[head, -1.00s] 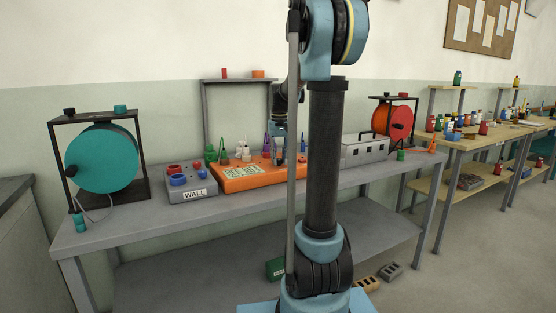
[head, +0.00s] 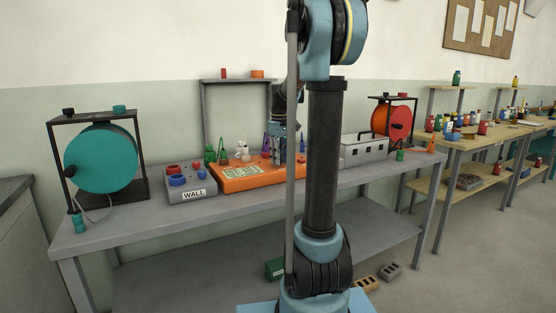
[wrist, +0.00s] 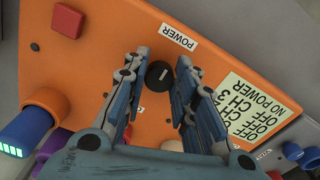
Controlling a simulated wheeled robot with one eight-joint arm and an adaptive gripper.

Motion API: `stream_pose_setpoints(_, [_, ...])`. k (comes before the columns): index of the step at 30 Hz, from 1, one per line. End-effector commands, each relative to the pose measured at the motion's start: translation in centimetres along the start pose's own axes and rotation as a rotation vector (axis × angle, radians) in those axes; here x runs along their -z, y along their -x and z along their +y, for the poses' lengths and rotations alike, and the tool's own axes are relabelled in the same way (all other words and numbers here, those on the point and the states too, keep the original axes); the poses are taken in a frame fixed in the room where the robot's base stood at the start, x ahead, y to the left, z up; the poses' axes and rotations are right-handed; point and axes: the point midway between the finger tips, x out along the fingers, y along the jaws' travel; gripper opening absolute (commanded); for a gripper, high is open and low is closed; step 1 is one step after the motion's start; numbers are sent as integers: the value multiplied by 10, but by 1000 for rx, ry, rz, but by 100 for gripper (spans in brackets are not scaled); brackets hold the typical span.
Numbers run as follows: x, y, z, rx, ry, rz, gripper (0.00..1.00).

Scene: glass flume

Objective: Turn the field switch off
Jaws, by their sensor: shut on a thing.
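The orange box (head: 232,184) lies on the grey bench; in the wrist view its orange top (wrist: 92,85) fills much of the picture. A round black knob (wrist: 158,75) with a pale mark stands on it, beside a POWER label (wrist: 179,36). My gripper (wrist: 158,64) has one finger on each side of the knob and is shut on it. In the head view my gripper (head: 276,158) is down at the box, and the knob is hidden. A pale green panel (wrist: 250,106) reads NO POWER, CH 3 and OFF lines. No label naming a field switch is readable.
A light grey box (head: 362,150) and an orange-red reel (head: 399,124) are to the right.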

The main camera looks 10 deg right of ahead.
Motion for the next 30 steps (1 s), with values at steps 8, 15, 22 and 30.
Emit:
stream_pose_setpoints(8, [1,1,1,-1,3,2,2])
stream_pose_setpoints(15, [1,0,1,-1,3,2,46])
stream_pose_setpoints(22, [0,0,0,-1,2,1,46])
stream_pose_setpoints(30, [0,15,0,0,2,0,46])
